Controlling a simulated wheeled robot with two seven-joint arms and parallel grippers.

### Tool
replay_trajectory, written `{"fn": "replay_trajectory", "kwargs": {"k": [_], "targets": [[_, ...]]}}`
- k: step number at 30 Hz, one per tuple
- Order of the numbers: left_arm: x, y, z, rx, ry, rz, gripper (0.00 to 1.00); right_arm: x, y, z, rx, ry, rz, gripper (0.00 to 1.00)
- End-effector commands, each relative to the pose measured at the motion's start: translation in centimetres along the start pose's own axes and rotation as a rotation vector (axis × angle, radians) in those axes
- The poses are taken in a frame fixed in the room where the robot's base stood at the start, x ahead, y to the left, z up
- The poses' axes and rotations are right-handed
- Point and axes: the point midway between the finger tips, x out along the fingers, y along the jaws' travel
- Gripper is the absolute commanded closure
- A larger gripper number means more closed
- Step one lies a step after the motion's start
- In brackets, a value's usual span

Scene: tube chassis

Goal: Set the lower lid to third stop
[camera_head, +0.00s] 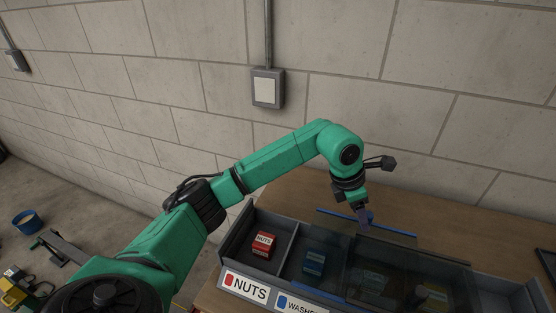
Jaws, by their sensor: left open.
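A grey compartment box (234,243) sits on the wooden table, seen at a slant. Dark see-through lids (385,255) cover its middle and right compartments; where one lid ends and the other begins is hard to tell. Blue strips show along the back edge (330,213) and near the front edge (318,293). The leftmost compartment is uncovered and holds a red NUTS box. My left gripper (365,219) points down over the lids near the back blue strip. It is open; whether it touches a lid is unclear. My right gripper is out of view.
The red NUTS box (263,243), a blue box (314,263) and a yellowish box (433,297) lie in compartments. Labels NUTS (244,287) and a partly cut one (303,305) are on the front. A block wall (450,60) stands behind; bare table (470,233) lies behind the box.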

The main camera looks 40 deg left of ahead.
Motion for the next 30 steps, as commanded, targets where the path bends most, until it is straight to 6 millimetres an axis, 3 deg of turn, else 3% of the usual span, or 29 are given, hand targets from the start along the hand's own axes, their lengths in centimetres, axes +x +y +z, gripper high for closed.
{"fn": "replay_trajectory", "kwargs": {"k": [17,24,30], "targets": [[-4.3,6.4,-12.2,-0.002,0.011,-0.002,0.38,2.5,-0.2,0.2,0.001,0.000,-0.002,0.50],[-11.0,6.4,-11.4,0.002,0.001,0.003,0.38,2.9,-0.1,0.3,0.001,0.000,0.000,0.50],[-15.3,6.3,-11.3,0.002,-0.001,0.001,0.38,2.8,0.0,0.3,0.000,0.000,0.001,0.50]]}}
